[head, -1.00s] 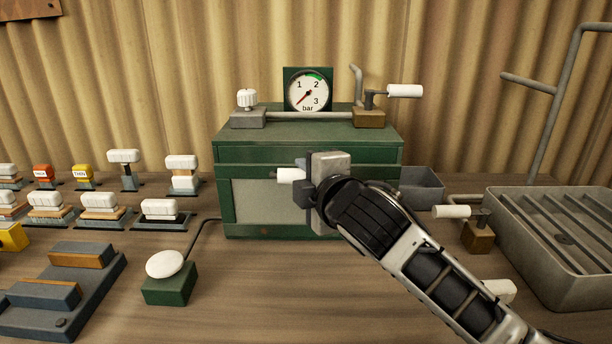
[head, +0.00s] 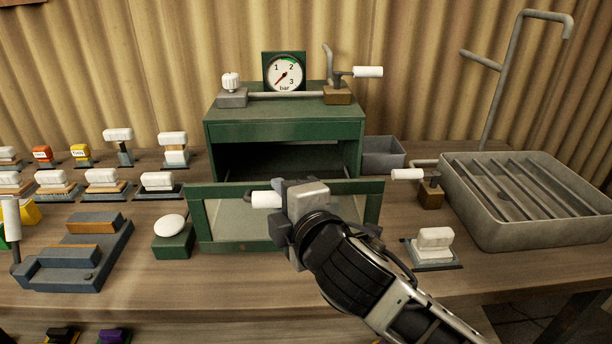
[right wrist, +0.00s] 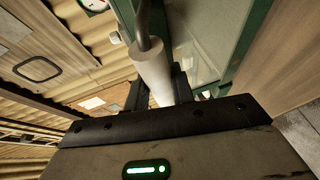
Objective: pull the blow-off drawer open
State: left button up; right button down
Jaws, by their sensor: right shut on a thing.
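The green cabinet (head: 285,130) stands at the back middle of the bench, its front cavity dark and open. The blow-off drawer (head: 228,240), a green-framed front with a pale panel, stands pulled out well in front of the cabinet. Its white handle (head: 266,200) shows left of my right gripper (head: 283,206). In the right wrist view the white handle (right wrist: 152,75) lies between the dark fingers, and my right gripper is shut on it. The gripper and forearm hide part of the drawer's front. My left gripper is not in view.
A pressure gauge (head: 284,73) and a white-handled lever (head: 367,72) sit on top of the cabinet. A grey grated tray (head: 530,200) stands at right. A white button on a green box (head: 172,245) is close to the drawer's left edge.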

jog(key=shift+s, duration=0.45)
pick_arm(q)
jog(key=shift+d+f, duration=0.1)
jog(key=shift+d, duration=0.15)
pick_arm(e)
jog(key=shift+s, duration=0.1)
jog(key=c, duration=1.3)
grip_release()
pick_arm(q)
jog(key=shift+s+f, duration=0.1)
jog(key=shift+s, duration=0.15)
pick_arm(e)
jog(key=shift+o, duration=0.6)
jog(key=shift+d, duration=0.1)
pick_arm(q)
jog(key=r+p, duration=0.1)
jog(key=p, duration=0.2)
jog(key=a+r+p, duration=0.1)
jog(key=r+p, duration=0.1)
jog(key=p, duration=0.1)
pick_arm(e)
jog(key=v, duration=1.6)
